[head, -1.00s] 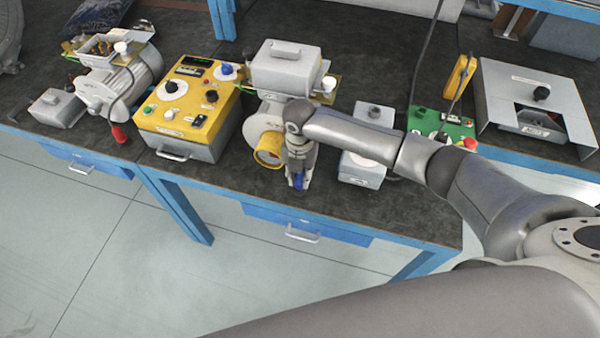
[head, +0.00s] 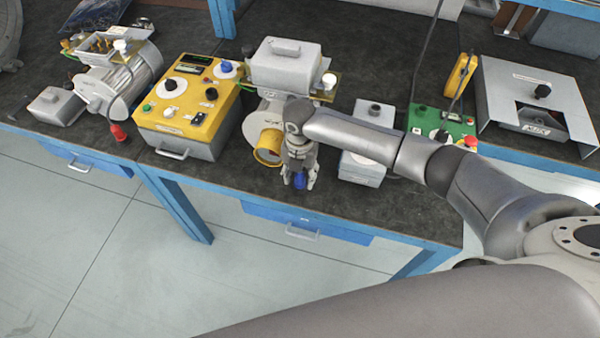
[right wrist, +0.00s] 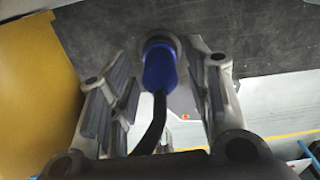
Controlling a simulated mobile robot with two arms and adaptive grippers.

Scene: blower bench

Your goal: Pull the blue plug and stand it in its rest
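The blue plug (head: 300,180) stands near the front edge of the dark bench top, below my right gripper. In the right wrist view the plug (right wrist: 160,68) sits in a round grey holder (right wrist: 160,38), with its black cable running toward the camera. My right gripper (head: 299,184) is open, with one finger on each side of the plug. In the right wrist view gaps show between the plug and both fingers (right wrist: 165,85). My left gripper is not in view.
A blower with a yellow ring outlet (head: 268,148) stands just left of the right gripper. The bench's blue front edge (head: 330,220) is close.

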